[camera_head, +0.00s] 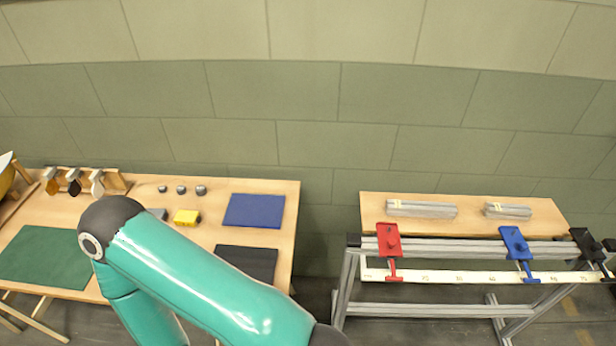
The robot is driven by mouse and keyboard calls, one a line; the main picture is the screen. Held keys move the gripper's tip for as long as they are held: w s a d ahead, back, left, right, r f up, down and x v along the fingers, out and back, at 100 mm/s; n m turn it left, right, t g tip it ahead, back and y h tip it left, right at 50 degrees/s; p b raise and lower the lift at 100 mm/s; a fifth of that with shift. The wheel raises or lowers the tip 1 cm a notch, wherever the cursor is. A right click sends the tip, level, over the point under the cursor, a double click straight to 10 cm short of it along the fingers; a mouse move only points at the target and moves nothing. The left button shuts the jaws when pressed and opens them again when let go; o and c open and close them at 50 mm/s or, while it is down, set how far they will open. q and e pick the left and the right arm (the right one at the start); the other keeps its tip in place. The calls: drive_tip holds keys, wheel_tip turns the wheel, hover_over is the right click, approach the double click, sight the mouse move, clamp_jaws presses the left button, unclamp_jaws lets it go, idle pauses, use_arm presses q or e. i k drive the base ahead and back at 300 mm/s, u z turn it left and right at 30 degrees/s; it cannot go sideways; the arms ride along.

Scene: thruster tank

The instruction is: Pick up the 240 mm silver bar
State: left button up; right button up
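Two silver bars, or stacks of bars, lie on the wooden table at the right. The longer one (422,210) is at the left of that table. The shorter one (508,212) lies to its right. Both have small pale yellowish marks on top. I cannot read a length on either, so I cannot tell for certain which is 240 mm. Neither of my grippers is in view. A teal arm of mine crosses the lower left, well away from the bars.
A metal rail frame (455,250) with a red clamp (389,240), a blue clamp (515,243) and a black clamp (588,246) stands before the right wooden table (372,210). The left table holds a green mat (45,258), blue mat (254,210) and yellow block (186,217).

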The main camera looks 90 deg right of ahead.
sight(393, 207)
drive_tip(key=z, duration=0.25)
drive_tip(key=k, duration=2.9)
drive_tip(key=z, duration=1)
drive_tip(key=i, duration=1)
drive_tip(key=z, duration=0.05)
